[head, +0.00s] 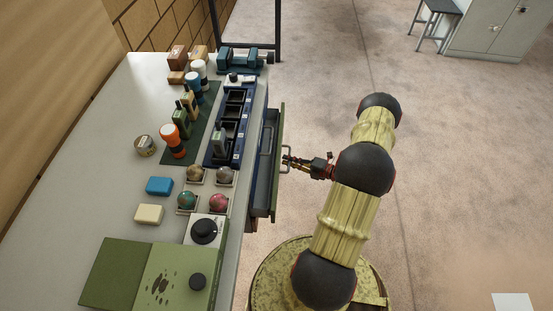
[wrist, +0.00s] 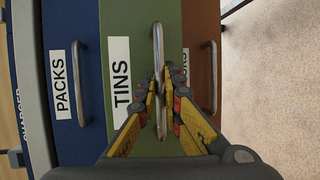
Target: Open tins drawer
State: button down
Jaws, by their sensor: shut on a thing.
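The tins drawer has a green front (head: 278,180) that stands out from the bench side, with part of its dark inside showing behind the front. In the wrist view its green front (wrist: 143,20) carries a white TINS label (wrist: 119,85) and a metal bar handle (wrist: 158,45). My gripper (head: 287,160) is at this handle from the right of the bench. In the wrist view my gripper (wrist: 160,90) has its fingers on both sides of the bar, shut on it. The drawer's contents are too small to tell.
A blue PACKS drawer (wrist: 88,30) and an orange-brown drawer (wrist: 203,25), its label partly hidden, flank the green front.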

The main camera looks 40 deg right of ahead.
jog(key=s+d+b, duration=0.1)
jog(key=s+d, duration=1.1)
jog(key=s, duration=0.2)
jog(key=shift+s, duration=0.2)
jog(key=shift+d, duration=0.1)
jog(key=c, duration=2)
grip_release()
jog(key=shift+o, duration=0.4)
jog(key=v, duration=1.2)
